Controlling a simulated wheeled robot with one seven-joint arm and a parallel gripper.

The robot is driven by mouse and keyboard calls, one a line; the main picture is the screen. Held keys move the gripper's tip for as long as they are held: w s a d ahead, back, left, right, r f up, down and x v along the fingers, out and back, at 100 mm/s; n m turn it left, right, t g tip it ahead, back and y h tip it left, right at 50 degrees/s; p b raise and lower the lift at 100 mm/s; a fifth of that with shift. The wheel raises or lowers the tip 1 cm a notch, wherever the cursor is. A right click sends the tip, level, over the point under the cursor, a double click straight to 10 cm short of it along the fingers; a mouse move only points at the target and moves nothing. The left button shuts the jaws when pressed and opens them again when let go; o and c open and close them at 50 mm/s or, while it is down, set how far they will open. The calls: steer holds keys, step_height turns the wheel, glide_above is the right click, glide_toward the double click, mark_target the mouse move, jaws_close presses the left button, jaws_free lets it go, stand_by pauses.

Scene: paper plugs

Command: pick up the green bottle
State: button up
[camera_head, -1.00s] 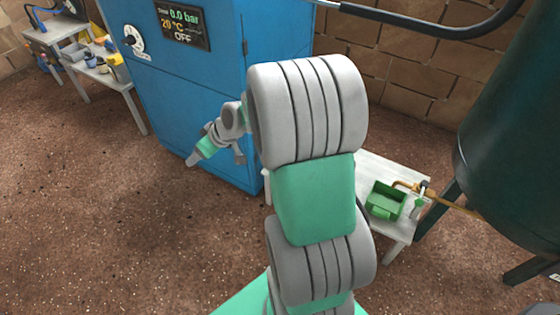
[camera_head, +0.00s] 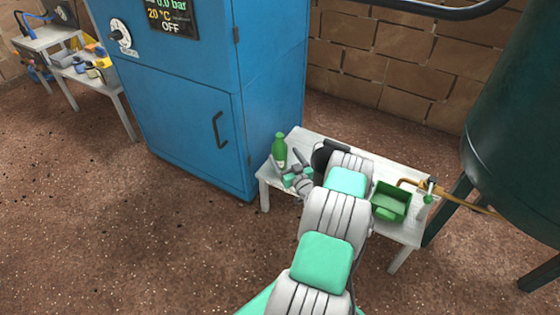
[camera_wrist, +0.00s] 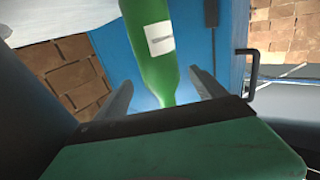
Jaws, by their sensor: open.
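The green bottle (camera_head: 279,150) stands upright at the left end of the small white table (camera_head: 330,140), in the head view. It has a white label. My gripper (camera_head: 293,170) is low over the table, close to the bottle on its right and near side. In the wrist view the bottle (camera_wrist: 152,45) appears upside down, its narrow end between the two open fingers of my gripper (camera_wrist: 160,80). I cannot tell from this view whether a finger touches it.
A blue cabinet (camera_head: 200,110) stands just left of the table. A green bin (camera_head: 390,203) sits on the table's right half, with a brass-coloured pipe (camera_head: 412,183) beside it. A dark green tank (camera_head: 520,120) stands at the right.

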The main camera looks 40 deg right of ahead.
mark_target(277, 144)
steer(key=x, duration=0.2)
steer(key=b+x, duration=0.1)
steer(key=x, duration=0.4)
steer(key=shift+w+r+b, duration=0.25)
steer(key=shift+r+b, duration=0.05)
steer(key=shift+b, duration=0.1)
steer(key=c, duration=1.3)
steer(key=shift+r, duration=0.1)
